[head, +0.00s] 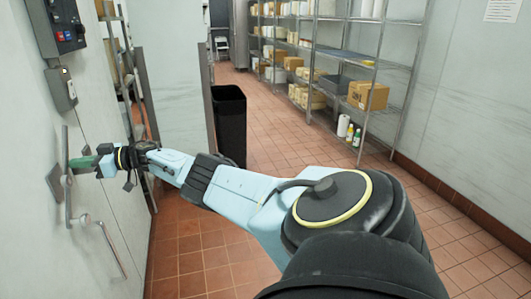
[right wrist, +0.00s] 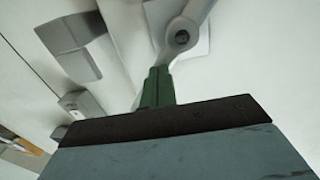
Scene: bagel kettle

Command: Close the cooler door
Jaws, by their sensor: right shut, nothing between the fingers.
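The cooler door appears to be the large pale panel (head: 30,215) along the left edge of the head view, seen at a steep angle. It carries a metal handle (head: 67,190) with a long upright bar and a bent lever reaching lower right. My right gripper (head: 80,162) is at this handle, its green fingers shut with nothing held. In the right wrist view the green fingers (right wrist: 158,88) point at the metal handle (right wrist: 181,38) and overlap it. I cannot tell whether they touch it, or how far open the door stands. My left gripper is not in view.
A control box (head: 55,27) sits on the pale wall at upper left. A black bin (head: 229,125) stands beyond my right arm. Wire shelving (head: 310,50) with boxes (head: 367,95) lines the far right wall. Bare tiled floor (head: 290,135) lies between.

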